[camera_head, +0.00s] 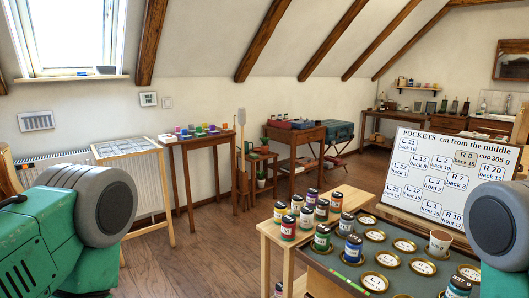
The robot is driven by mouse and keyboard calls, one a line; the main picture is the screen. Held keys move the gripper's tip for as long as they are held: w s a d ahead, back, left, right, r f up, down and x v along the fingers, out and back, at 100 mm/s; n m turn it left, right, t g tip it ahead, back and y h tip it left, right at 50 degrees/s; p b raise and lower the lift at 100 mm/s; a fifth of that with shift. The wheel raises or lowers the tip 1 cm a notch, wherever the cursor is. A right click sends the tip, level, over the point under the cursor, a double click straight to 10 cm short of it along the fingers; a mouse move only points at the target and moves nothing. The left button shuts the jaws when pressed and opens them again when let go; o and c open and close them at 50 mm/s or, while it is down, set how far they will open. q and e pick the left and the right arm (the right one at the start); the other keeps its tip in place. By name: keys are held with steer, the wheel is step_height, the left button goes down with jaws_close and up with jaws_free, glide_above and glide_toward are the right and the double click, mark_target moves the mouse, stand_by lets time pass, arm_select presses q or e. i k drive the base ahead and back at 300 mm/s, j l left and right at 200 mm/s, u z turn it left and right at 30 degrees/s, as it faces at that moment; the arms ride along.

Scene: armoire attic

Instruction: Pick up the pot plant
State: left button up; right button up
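A small plant with green leaves in a light pot (261,181) appears low on a wooden step stool (243,176) by the far wall. It is small in the picture, so its details are unclear. Green items, which I cannot make out clearly, stand higher on the same stool. My green and grey arm parts show at the left and right edges of the head view. Neither gripper is in view, and both arms are far from the plant.
A dark tray table (340,268) with round pockets and several labelled cans stands in front right, beside a light wooden table (267,228). A white sign board (436,178) stands behind it. Side tables line the far wall. Wooden floor (190,250) is open at centre left.

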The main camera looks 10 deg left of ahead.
mark_target(264, 147)
steer(key=i+j+u, duration=0.6)
steer(key=i+u, duration=0.25)
steer(key=i, duration=0.2)
steer(key=i+u, duration=0.4)
steer(key=i, duration=0.2)
steer(key=i+l+z, duration=0.15)
steer(key=i+z, duration=0.3)
steer(key=i, duration=0.2)
steer(key=i+z, duration=0.4)
steer(key=i, duration=0.25)
steer(key=i+j+z, duration=0.3)
steer(key=i+z, duration=0.15)
steer(key=i, duration=0.2)
steer(key=i+l+z, duration=0.1)
steer(key=i+z, duration=0.2)
steer(key=i, duration=0.25)
steer(key=i+z, duration=0.25)
steer(key=i, duration=0.3)
steer(key=i+j+z, duration=0.1)
steer(key=i+z, duration=0.2)
steer(key=i, duration=0.25)
steer(key=i+j+z, duration=0.25)
steer(key=i, duration=0.3)
steer(key=i+l, duration=0.15)
steer(key=i, duration=0.35)
steer(key=i+l, duration=0.1)
steer(key=i, duration=0.4)
steer(key=u, duration=0.05)
